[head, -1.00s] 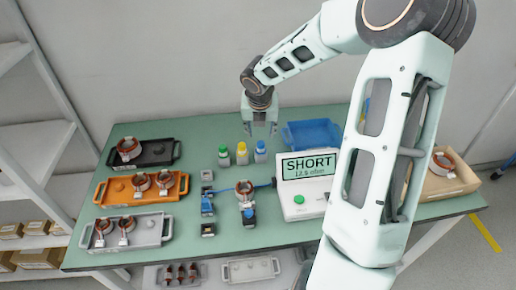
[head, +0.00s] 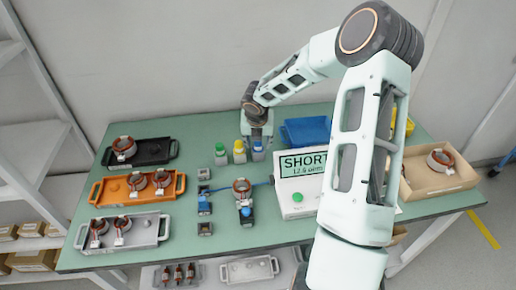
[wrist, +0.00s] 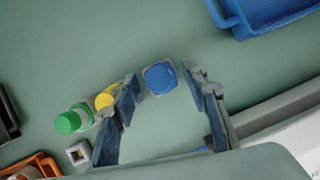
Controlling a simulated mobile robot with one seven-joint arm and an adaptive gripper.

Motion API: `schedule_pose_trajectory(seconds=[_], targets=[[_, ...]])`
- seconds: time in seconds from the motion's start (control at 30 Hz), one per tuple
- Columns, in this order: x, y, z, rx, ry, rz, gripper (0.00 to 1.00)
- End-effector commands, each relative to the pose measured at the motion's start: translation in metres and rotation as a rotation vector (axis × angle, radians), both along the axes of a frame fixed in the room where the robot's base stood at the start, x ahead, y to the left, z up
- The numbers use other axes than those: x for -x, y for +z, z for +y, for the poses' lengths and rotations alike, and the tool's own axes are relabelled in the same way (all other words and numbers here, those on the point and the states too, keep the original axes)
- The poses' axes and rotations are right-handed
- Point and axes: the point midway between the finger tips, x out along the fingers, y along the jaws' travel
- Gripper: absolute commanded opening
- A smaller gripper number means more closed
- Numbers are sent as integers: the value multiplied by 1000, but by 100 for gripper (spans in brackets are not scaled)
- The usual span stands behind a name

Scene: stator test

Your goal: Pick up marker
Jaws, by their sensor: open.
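Three small marker bottles stand in a row near the back middle of the table: one green-capped (head: 221,155), one yellow-capped (head: 239,154) and one blue-capped (head: 258,152). My gripper (head: 257,140) is over the blue-capped one, pointing down. In the wrist view the blue cap (wrist: 161,77) lies between the spread fingertips of my gripper (wrist: 160,74), with nothing gripped. The yellow cap (wrist: 104,100) is just outside the left finger and partly hidden by it. The green cap (wrist: 68,122) is farther left.
A blue bin (head: 305,132) stands right of the markers. The test box (head: 297,205) with a "SHORT" display is in front of it, partly hidden by my arm. Black (head: 152,153), orange (head: 115,191) and grey (head: 142,232) trays with copper stators sit at left.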

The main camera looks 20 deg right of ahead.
Motion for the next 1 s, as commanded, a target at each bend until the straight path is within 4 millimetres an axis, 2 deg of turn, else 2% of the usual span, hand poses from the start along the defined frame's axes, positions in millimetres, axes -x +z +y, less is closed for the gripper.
schedule_pose_trajectory(seconds=[0.13,0.5,0.83,1.0], targets=[[0,0,0,0,0,0,42],[0,1,0,0,0,0,1],[0,3,0,0,-1,-1,0],[-1,17,0,1,-1,-3,0]])
